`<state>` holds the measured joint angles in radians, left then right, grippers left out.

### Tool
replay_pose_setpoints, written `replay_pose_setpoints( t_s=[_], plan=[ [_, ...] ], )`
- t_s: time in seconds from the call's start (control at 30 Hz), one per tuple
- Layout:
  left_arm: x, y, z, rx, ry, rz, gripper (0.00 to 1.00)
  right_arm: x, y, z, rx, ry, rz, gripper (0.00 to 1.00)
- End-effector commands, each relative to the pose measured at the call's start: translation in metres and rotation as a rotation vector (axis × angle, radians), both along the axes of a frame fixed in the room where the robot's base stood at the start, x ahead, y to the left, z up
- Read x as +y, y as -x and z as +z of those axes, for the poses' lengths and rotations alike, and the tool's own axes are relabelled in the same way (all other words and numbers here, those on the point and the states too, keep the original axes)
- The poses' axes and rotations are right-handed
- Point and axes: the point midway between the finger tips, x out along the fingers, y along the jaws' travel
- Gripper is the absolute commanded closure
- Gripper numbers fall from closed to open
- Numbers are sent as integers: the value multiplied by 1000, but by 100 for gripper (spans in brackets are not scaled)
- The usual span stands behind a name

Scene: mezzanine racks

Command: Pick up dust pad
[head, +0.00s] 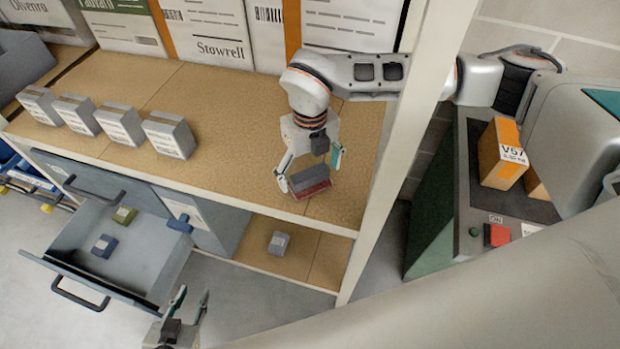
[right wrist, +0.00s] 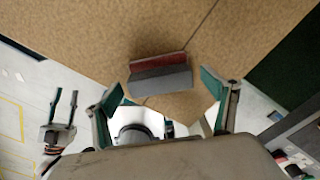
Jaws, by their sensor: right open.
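A small block, dark red on one side and grey on the other, looks like the dust pad (head: 310,187). It lies on the brown shelf board (head: 222,100) near its front edge, and also shows in the right wrist view (right wrist: 162,80). My right gripper (head: 308,172) is open just above the pad, its fingers apart on either side. In the right wrist view the pad lies just beyond the fingertips, with nothing held. My left gripper (head: 190,298) is open and empty, low in front of the shelf, near the drawer.
Several grey-white boxes (head: 118,122) stand in a row on the shelf. An open drawer (head: 125,248) holds small green and blue blocks. A white post (head: 395,145) rises at the shelf's right end. A grey box (head: 278,243) sits on the lower shelf. Large cartons stand behind.

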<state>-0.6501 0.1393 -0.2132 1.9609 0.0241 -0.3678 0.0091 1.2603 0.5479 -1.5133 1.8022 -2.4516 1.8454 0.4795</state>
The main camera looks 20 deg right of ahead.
Motion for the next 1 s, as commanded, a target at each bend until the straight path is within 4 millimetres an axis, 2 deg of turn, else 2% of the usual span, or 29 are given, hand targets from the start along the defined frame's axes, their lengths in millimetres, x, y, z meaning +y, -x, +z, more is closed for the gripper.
replay_pose_setpoints(
  t_s=[0.1,0.3,0.33,0.4,0.5,0.57,0.6,0.83,1.0],
  plan=[
    [0,0,1,-1,0,0,70,0,0,-8,2,0,0,15],
    [0,-1,1,-2,0,1,70,0,0,-8,1,0,0,15],
    [0,-1,1,-2,0,1,70,0,0,-8,1,0,0,18],
    [0,-1,1,-2,0,1,70,0,0,-8,1,0,0,36],
    [0,-1,1,-2,0,1,70,0,0,-8,1,0,0,57],
    [0,-1,1,-3,0,0,70,0,0,-8,1,0,0,57],
    [0,-1,1,-3,0,0,70,0,0,-8,1,0,0,60],
    [0,-2,2,-4,0,1,70,0,0,-5,-1,0,0,61],
    [1,-2,1,-4,0,1,70,0,-1,17,-4,-1,1,61]
  ],
)
